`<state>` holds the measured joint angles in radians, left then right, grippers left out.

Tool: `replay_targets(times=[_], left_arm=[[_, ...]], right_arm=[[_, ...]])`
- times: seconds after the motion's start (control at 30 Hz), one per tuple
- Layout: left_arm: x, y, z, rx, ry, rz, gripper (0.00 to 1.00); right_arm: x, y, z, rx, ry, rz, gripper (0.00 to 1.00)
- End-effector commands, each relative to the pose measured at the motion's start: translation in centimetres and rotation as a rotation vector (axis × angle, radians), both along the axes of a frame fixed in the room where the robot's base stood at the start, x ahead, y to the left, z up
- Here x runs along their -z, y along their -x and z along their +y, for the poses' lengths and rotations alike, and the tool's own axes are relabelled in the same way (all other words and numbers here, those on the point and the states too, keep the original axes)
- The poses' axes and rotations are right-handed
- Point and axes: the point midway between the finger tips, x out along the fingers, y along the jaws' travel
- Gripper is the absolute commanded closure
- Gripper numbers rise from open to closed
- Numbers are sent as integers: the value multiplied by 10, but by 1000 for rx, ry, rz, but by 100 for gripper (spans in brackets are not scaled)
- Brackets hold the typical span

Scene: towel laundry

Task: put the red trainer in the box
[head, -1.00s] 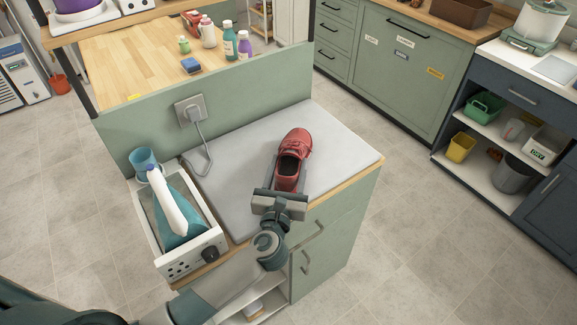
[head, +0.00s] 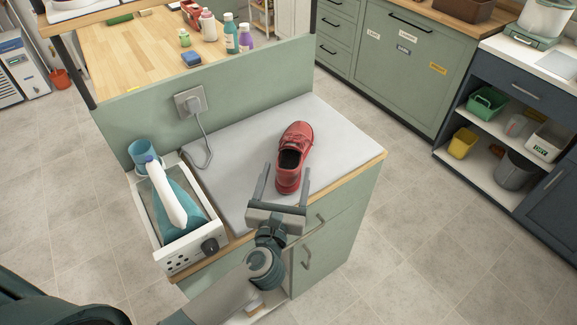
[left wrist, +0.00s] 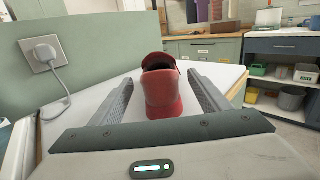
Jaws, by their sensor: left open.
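The red trainer (head: 292,155) lies on the pale grey board on the counter in the head view, its heel toward my left gripper and its toe pointing away. In the left wrist view the red trainer (left wrist: 162,92) shows heel first, beyond and between the open fingers. My left gripper (head: 283,181) is open and empty, just in front of the heel, with its fingertips close to either side of it. It also shows in the left wrist view (left wrist: 163,90). I cannot tell which container is the box. My right gripper is not in view.
A wall socket (head: 188,102) with a cable is on the green panel. Containers sit on the right-hand shelves (head: 485,150).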

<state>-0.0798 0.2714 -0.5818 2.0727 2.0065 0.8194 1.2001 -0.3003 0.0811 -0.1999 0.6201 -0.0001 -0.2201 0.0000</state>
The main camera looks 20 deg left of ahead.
Motion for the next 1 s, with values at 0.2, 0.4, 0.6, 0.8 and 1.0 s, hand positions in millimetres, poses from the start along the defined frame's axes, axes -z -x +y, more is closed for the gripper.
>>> replay_targets(times=[0.2, 0.4, 0.6, 0.8, 1.0], left_arm=[[3, 39, -4, -1, 2, 2, 30], [2, 60, -7, -1, 0, 1, 30], [1, 65, -8, -1, 0, 0, 30], [1, 65, -8, -1, 0, 0, 30], [1, 64, -8, -1, 0, 0, 23]], right_arm=[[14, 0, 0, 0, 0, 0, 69], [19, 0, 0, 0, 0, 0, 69], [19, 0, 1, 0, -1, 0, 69], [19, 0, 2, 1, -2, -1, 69], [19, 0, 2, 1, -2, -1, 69]])
